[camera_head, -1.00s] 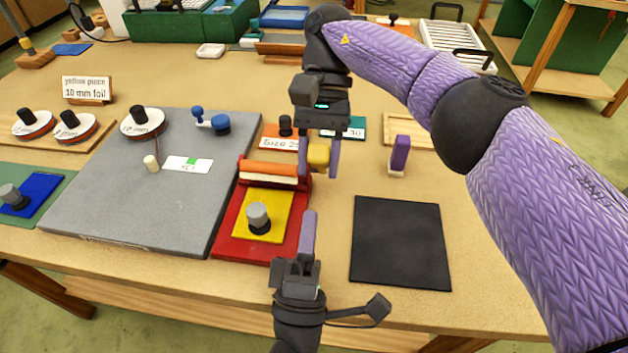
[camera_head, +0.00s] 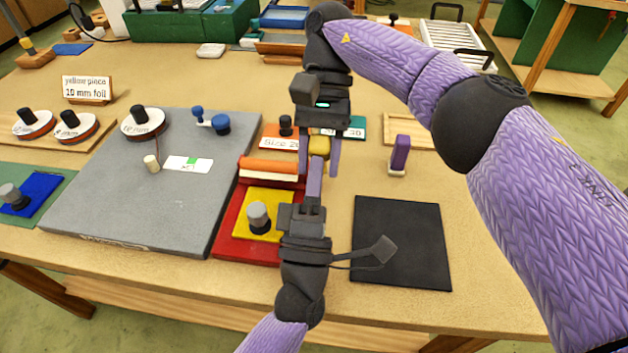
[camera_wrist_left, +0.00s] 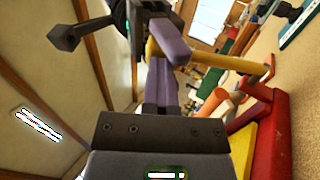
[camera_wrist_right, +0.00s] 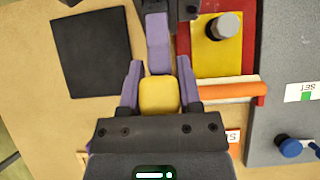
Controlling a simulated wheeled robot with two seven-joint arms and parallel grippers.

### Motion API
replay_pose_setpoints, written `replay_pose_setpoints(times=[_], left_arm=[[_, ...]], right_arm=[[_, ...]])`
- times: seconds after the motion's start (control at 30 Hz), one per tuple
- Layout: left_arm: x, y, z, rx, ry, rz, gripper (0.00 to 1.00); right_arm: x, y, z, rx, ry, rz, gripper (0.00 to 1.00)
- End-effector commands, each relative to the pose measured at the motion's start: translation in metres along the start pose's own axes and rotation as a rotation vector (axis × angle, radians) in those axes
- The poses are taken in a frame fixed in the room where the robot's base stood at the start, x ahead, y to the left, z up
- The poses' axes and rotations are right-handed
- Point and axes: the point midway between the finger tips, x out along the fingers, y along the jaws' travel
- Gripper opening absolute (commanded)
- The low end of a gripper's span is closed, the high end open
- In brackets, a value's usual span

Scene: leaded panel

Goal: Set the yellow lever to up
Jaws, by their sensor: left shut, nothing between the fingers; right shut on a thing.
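The yellow lever shows its blocky yellow end (camera_head: 319,147) between my right fingers in the head view. In the left wrist view the lever's long yellow bar (camera_wrist_left: 215,61) runs from beside the red-based roller device (camera_head: 228,247) away from the table. My right gripper (camera_head: 319,165) is shut on the lever's end, seen also in the right wrist view (camera_wrist_right: 158,95). My left gripper (camera_head: 315,170) is shut and empty, its purple fingertips close to the lever and right fingers. Whether they touch it I cannot tell. The lever's base is mostly hidden.
The device has an orange roller (camera_head: 270,166) and a yellow plate (camera_head: 250,226) with a grey knob (camera_head: 259,216). A grey slab (camera_head: 150,205) lies left, a black mat (camera_head: 410,270) right. A purple block (camera_head: 400,152) stands behind the mat.

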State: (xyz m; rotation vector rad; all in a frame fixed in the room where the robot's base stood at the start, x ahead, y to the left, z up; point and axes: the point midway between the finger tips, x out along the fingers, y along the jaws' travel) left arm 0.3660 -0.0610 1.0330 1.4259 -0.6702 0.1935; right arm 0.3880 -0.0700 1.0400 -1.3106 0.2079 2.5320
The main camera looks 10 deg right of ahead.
Motion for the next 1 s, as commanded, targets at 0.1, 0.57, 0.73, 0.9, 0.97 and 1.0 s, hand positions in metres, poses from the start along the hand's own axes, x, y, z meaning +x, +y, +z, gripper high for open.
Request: replay_pose_setpoints(times=[0.1, 0.57, 0.73, 0.9, 0.97, 1.0], left_arm=[[0.003, 0.003, -0.001, -0.001, 0.004, 0.012, 0.00], [0.002, 0.003, -0.001, -0.001, 0.003, 0.010, 0.00], [0.002, 0.003, -0.001, -0.001, 0.003, 0.009, 0.00], [0.002, 0.002, -0.001, -0.001, 0.003, 0.008, 0.00], [0.002, 0.002, -0.001, -0.001, 0.003, 0.008, 0.00], [0.002, 0.002, -0.001, -0.001, 0.003, 0.008, 0.00]], right_arm=[[0.003, -0.001, 0.001, -0.003, -0.008, 0.007, 0.00], [0.002, -0.001, 0.000, 0.000, -0.003, 0.003, 0.79], [-0.061, -0.003, -0.033, 0.163, 0.275, -0.268, 0.79], [-0.205, -0.016, -0.066, 0.516, 0.553, -1.079, 0.79], [-0.257, -0.009, -0.061, 0.612, 0.519, -1.403, 0.79], [-0.291, 0.001, -0.055, 0.657, 0.471, -1.615, 0.79]])
